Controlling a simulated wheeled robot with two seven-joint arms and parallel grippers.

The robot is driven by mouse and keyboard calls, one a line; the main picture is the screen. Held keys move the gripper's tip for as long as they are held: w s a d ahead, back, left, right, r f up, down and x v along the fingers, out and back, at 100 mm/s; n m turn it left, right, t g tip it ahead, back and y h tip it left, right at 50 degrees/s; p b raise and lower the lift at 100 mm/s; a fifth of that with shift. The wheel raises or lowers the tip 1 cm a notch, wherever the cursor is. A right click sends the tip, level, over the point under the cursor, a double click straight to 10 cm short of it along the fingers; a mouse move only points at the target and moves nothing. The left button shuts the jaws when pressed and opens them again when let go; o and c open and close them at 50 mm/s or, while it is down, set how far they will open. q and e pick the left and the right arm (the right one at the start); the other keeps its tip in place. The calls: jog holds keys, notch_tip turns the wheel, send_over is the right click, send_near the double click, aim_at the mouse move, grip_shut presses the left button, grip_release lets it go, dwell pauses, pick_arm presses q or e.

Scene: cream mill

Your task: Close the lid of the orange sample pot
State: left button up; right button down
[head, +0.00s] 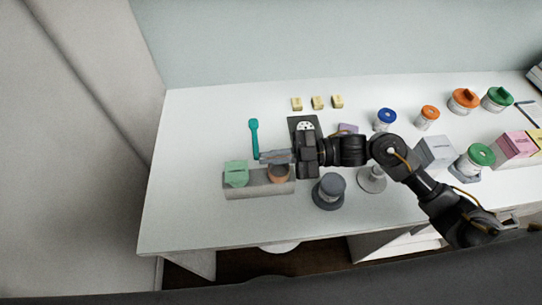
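A small orange pot (279,175) sits in the right end of a grey holder block (258,189) at the front left of the table. A green pot (236,172) sits in the left end of the same block. My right gripper (268,157) reaches in from the right, its fingers pointing left, just behind and above the orange pot. The gripper covers the pot's back edge, so I cannot tell how its lid stands. The fingers overlap in this view, and whether they are open or shut does not show. My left gripper is not in view.
A teal spoon-like tool (254,138) lies behind the block. A dark plate (304,124) and several yellow blocks (317,103) lie farther back. A dark grey round object (330,189) stands right of the block. Several lidded jars (464,100) stand at the right. The table's left side is clear.

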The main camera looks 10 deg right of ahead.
jog(key=n+b, duration=0.1)
jog(key=b, duration=0.1)
jog(key=s+f+n+b, duration=0.1)
jog(key=b, duration=0.1)
jog(key=f+n+b, duration=0.1)
jog(key=n, duration=0.1)
jog(key=shift+s+b, duration=0.3)
jog(key=shift+b, duration=0.1)
jog(key=shift+s+n+b, duration=0.15)
jog(key=shift+n+b, duration=0.65)
jog(key=shift+b, duration=0.1)
jog(key=c, duration=2.1)
grip_release()
jog(key=o, duration=0.5)
jog(key=shift+c, duration=0.2)
